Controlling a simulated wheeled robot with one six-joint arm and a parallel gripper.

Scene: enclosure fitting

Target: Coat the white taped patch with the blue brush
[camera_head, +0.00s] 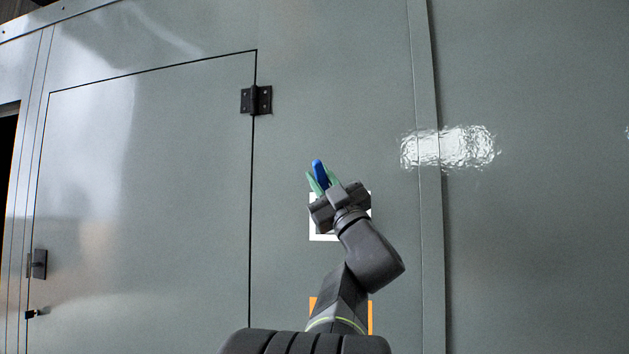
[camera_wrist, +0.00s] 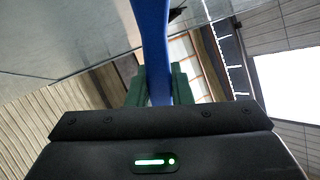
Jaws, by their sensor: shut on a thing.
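My gripper (camera_head: 320,182) has green fingers shut on the blue brush (camera_head: 319,172), whose blue part points up past the fingertips. In the wrist view the blue brush (camera_wrist: 153,50) runs up between the green fingers of my gripper (camera_wrist: 158,85); its bristles do not show. The white taped patch (camera_head: 313,231) is a white-bordered square on the grey enclosure wall. My gripper and wrist cover most of it in the head view. I cannot tell whether the brush touches the wall.
An orange-edged patch (camera_head: 370,318) lies lower on the wall, mostly behind my arm. A panel door with a black hinge (camera_head: 256,100) and a latch (camera_head: 39,264) is at the left. A vertical seam strip (camera_head: 428,200) runs at the right. The wall above my gripper is bare.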

